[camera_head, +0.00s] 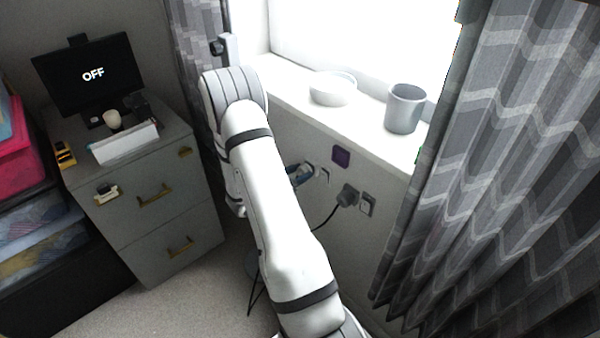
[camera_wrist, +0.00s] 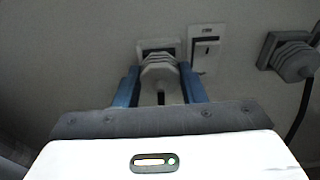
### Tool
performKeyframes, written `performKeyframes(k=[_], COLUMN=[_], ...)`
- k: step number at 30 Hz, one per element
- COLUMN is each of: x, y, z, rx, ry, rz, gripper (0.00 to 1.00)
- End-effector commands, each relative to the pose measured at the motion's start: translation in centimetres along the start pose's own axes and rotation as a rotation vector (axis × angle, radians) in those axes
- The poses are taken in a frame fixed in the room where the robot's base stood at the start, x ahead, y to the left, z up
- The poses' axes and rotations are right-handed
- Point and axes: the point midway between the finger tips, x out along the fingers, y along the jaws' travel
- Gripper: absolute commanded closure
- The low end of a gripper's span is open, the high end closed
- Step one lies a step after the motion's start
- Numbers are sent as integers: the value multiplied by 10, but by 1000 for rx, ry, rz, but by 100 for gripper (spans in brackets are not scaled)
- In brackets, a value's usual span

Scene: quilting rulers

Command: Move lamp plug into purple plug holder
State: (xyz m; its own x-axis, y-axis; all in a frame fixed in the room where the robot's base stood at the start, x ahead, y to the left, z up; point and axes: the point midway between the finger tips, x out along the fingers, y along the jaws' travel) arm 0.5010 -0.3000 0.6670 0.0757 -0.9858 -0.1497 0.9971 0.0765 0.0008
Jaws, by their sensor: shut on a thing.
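My gripper (camera_wrist: 158,90) has its blue fingers on both sides of a pale grey ribbed plug (camera_wrist: 160,70), which I take to be the lamp plug. The plug is at a wall socket (camera_wrist: 146,44); I cannot tell whether its pins are still in. A dark cord hangs below it. In the head view my gripper (camera_head: 300,173) is low on the wall under the sill, partly behind my arm, and the plug is hard to make out. The purple plug holder (camera_head: 341,156) is on the wall up and right of my gripper. It is not in the wrist view.
A second grey plug (camera_head: 347,195) with a black cord is at another socket to the right; it also shows in the wrist view (camera_wrist: 290,57). The windowsill (camera_head: 345,122) holds a bowl (camera_head: 333,89) and a grey mug (camera_head: 404,109). A curtain (camera_head: 480,190) hangs at right.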

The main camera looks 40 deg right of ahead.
Motion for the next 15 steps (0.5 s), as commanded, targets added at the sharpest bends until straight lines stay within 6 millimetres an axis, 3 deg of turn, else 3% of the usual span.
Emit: performKeyframes(k=[15], x=[-20], y=[0], z=[-3], rx=[-1], ry=[0], rz=[2], gripper=[90])
